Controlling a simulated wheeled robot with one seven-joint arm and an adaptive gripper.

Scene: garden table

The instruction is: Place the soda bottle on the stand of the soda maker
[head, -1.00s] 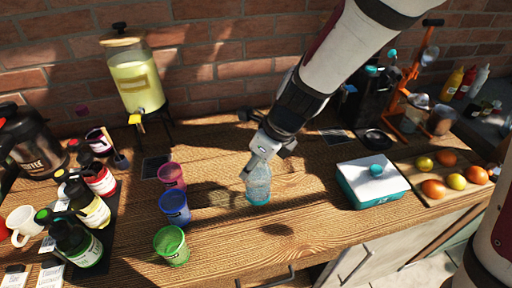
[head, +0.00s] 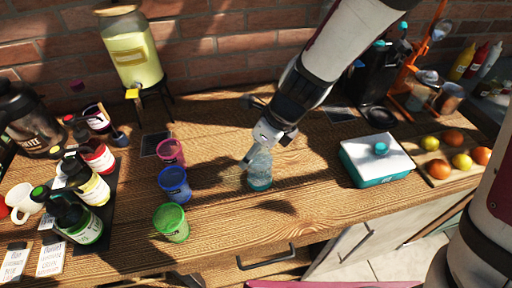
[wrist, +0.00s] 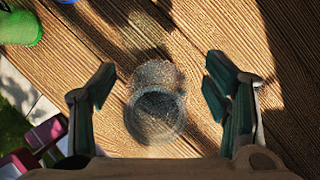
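The soda bottle (head: 260,178) is clear with a teal base and stands upright on the wooden table near the middle. In the wrist view the bottle (wrist: 157,112) is seen from above, between the two fingers. My gripper (head: 264,152) is at the bottle's upper part, pointing down. Its fingers (wrist: 160,82) are spread, with a gap on both sides of the bottle. The soda maker (head: 374,84) is black with teal parts and stands at the back right, partly hidden behind my arm. A dark round stand (head: 377,116) is at its foot.
Pink (head: 170,153), blue (head: 174,184) and green (head: 171,223) cups stand left of the bottle. A teal box with a white lid (head: 376,160) is to the right, beside a fruit board (head: 437,176). A drink dispenser (head: 132,52) stands behind.

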